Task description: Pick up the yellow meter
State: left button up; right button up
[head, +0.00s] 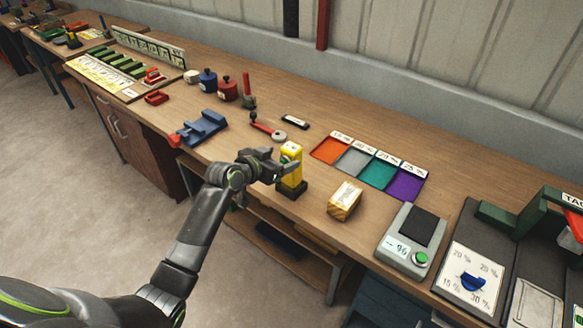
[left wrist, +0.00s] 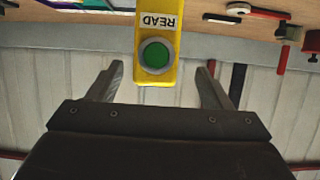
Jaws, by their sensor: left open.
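The yellow meter (head: 291,163) stands upright in a dark base (head: 292,189) near the front edge of the bench. In the left wrist view the yellow meter (left wrist: 157,50) shows a green round button and a "READ" label, upside down in the picture. My left gripper (head: 283,170) is at the meter from the left, with its fingers open. In the left wrist view the fingers of my left gripper (left wrist: 160,80) lie to either side of the meter, with gaps visible. Whether the meter is fully between the fingertips is hard to tell. My right gripper is not in view.
A wooden block (head: 344,200) with a white label stands right of the meter. A grey device (head: 408,243) with a green button is farther right. Coloured trays (head: 370,163) lie behind. A blue holder (head: 204,128) and a red-handled tool (head: 264,128) are to the left.

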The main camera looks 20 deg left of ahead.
aim_at(286, 157)
pick_arm(q)
jog(key=shift+w+d, duration=0.2)
jog(key=shift+w, duration=0.1)
jog(key=p+x, duration=0.1)
jog(key=x, duration=0.2)
jog(key=shift+w+d+p, duration=0.25)
jog(key=shift+d+p, duration=0.1)
jog(key=shift+p, duration=0.05)
jog(key=shift+w+d+f, duration=0.1)
jog(key=shift+w+f, duration=0.2)
jog(key=shift+w, duration=0.1)
